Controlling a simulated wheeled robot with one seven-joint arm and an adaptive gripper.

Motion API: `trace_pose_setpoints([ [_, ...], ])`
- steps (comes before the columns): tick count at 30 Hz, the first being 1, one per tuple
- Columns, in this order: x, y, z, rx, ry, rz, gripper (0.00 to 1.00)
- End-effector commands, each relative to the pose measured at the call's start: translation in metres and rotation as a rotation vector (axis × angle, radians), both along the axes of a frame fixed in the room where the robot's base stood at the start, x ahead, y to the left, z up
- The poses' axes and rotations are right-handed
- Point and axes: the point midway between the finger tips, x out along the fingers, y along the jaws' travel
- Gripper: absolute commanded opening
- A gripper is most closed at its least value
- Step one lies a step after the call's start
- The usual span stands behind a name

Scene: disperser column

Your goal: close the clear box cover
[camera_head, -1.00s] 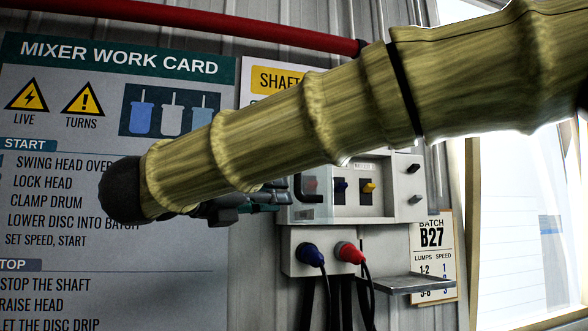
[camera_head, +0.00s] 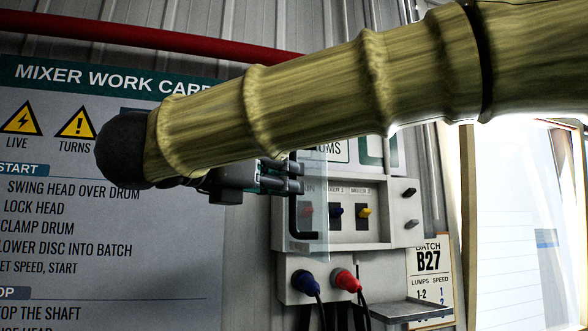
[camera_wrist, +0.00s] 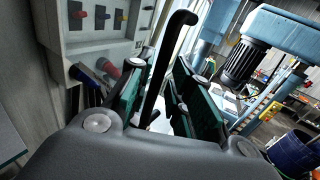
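The clear cover (camera_head: 313,225) stands open from the grey switch box (camera_head: 390,203), in front of its left part in the head view. Its black bar handle (camera_head: 291,205) is on the cover's left side. My gripper (camera_head: 292,177) is at the upper part of the handle. In the wrist view, the handle (camera_wrist: 171,55) runs between the two green-padded fingers of my gripper (camera_wrist: 160,95). The fingers are apart, with a visible gap on the handle's right. The clear pane is hard to make out there. My arm hides some of the area above the box.
Blue and red plugs (camera_head: 325,281) with hanging cables sit below the box. A small grey shelf (camera_head: 408,309) juts out at lower right. A red pipe (camera_head: 150,38) runs above. The wrist view shows a blue mixer head (camera_wrist: 285,30) and a blue drum (camera_wrist: 295,152) at right.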

Motion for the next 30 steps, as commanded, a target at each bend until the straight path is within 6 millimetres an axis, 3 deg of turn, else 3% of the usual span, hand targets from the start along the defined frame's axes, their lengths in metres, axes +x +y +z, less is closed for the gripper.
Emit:
trace_pose_setpoints([
  [6, 0.014, -0.014, 0.001, -0.001, 0.001, 0.0, 0.21],
  [17, 0.017, -0.017, 0.0, -0.001, 0.001, 0.0, 0.21],
  [21, 0.017, -0.017, 0.0, -0.001, 0.001, 0.0, 0.0],
  [30, 0.017, -0.017, -0.001, -0.001, 0.001, 0.004, 0.0],
])
